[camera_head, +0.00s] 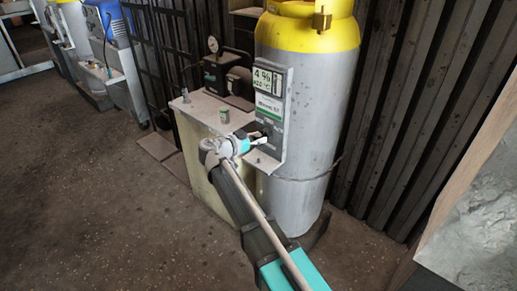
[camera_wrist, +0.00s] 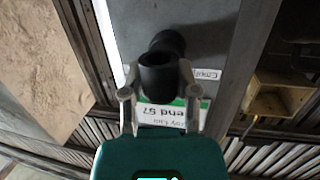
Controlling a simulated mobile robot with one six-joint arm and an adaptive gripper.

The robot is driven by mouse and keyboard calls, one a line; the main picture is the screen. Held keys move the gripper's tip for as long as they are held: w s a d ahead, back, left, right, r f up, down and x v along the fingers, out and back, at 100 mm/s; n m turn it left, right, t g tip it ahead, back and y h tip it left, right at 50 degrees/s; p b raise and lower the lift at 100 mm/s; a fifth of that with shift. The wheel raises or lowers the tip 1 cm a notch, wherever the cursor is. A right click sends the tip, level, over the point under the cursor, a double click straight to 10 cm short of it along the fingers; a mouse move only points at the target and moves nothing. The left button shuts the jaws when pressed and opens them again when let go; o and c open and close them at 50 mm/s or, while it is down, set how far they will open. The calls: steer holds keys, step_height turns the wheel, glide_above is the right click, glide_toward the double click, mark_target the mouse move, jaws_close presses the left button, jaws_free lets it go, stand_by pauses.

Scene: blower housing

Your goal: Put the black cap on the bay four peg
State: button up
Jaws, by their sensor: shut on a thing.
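My gripper (camera_wrist: 158,80) is shut on the black cap (camera_wrist: 158,74), a short dark cylinder with a hollow round end facing the wrist camera. In the head view my gripper (camera_head: 261,139) is at the lower part of a grey panel (camera_head: 277,82) marked with a 4, on the front of a grey cylinder. A second dark round form (camera_wrist: 168,42) shows just behind the cap, against the grey panel; I cannot tell whether it is the peg or whether the cap touches it. In the head view the cap is too small to make out clearly.
The grey cylinder (camera_head: 305,205) with a yellow top stands behind the panel. Ribbed dark wall is at right; open floor lies left.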

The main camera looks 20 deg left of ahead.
steer(key=shift+w+d+f+b, duration=0.15)
steer(key=shift+w+f+b, duration=0.15)
steer(key=shift+f+b, duration=0.35)
steer(key=shift+f, duration=0.15)
steer(key=shift+f, duration=0.1)
steer(key=shift+f+b, duration=2)
steer(key=shift+f, duration=0.05)
steer(key=shift+s+f+b, duration=0.1)
steer(key=shift+f+b, duration=1.45)
steer(key=o, duration=1)
steer(key=shift+r, duration=0.15)
step_height(320, 180, up, 9)
steer(key=p, duration=0.9)
